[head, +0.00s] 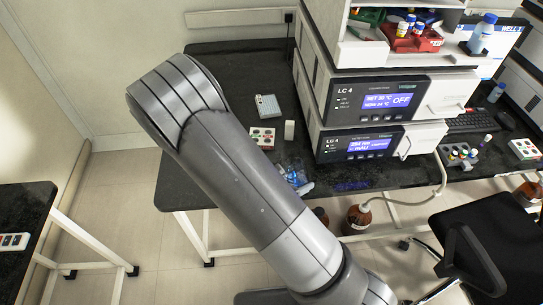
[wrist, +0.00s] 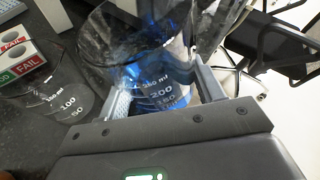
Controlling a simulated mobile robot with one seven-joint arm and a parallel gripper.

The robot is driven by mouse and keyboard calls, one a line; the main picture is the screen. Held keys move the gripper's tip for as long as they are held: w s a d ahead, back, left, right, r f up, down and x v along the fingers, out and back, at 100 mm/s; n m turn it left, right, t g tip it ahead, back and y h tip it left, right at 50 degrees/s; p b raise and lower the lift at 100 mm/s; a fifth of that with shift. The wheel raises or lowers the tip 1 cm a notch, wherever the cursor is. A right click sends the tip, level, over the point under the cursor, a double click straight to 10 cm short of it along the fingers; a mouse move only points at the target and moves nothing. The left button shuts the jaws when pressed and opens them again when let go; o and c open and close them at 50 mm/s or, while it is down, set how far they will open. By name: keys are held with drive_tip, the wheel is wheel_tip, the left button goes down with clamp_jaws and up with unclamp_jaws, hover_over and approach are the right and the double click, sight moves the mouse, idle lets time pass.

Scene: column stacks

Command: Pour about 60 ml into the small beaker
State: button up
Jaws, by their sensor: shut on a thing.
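A large clear beaker (wrist: 152,68) with blue liquid and white ml marks stands between the fingers of my gripper (wrist: 165,92) in the wrist view. My gripper is shut on it. In the head view, part of this beaker (head: 293,174) shows as a blue patch beside my arm, near the bench's front edge. The small beaker (wrist: 48,100), clear with marks for 50 and 100, stands on the dark bench to the left of the held beaker. I see no blue liquid in it. My arm hides much of this area in the head view.
A box with FAIL labels (wrist: 22,52) stands close behind the small beaker. The head view shows a small white block (head: 289,130), a grey-blue pad (head: 267,106) and stacked LC 4 instruments (head: 373,100) on the bench. A black chair (head: 470,245) stands at right.

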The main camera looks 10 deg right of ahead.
sight(303, 161)
drive_tip(key=shift+w+a+r+n+g+h, duration=0.2)
drive_tip(key=shift+r+n, duration=0.1)
drive_tip(key=shift+r, duration=0.15)
drive_tip(key=shift+w+a+r+n+g+h, duration=0.1)
drive_tip(key=shift+w+r+n, duration=0.15)
drive_tip(key=shift+r, duration=0.2)
drive_tip(key=shift+w+a+r+n+g+h, duration=0.3)
drive_tip(key=shift+r+n+h, duration=0.1)
drive_tip(key=shift+n, duration=0.35)
drive_tip(key=shift+s+d+r+n+g+h, duration=0.1)
drive_tip(key=shift+r+n+g+h, duration=0.3)
drive_tip(key=shift+r+n+h, duration=0.75)
drive_tip(key=shift+r+n+p, duration=0.35)
drive_tip(key=shift+r+n, duration=0.5)
drive_tip(key=shift+n, duration=0.2)
drive_tip(key=shift+w+a+r, duration=0.1)
drive_tip(key=shift+w+a, duration=0.15)
drive_tip(key=shift+a+r+n+h, duration=0.1)
drive_tip(key=shift+r+n+h, duration=0.15)
drive_tip(key=shift+n, duration=0.15)
drive_tip(key=shift+s+d+r+p, duration=0.15)
drive_tip(key=shift+s+d+p, duration=0.05)
drive_tip(key=shift+d+p, duration=0.15)
idle(0.3)
drive_tip(key=shift+w+a+r+n+h, duration=0.15)
drive_tip(key=shift+r+n+h, duration=0.15)
drive_tip(key=shift+n, duration=0.3)
idle(0.4)
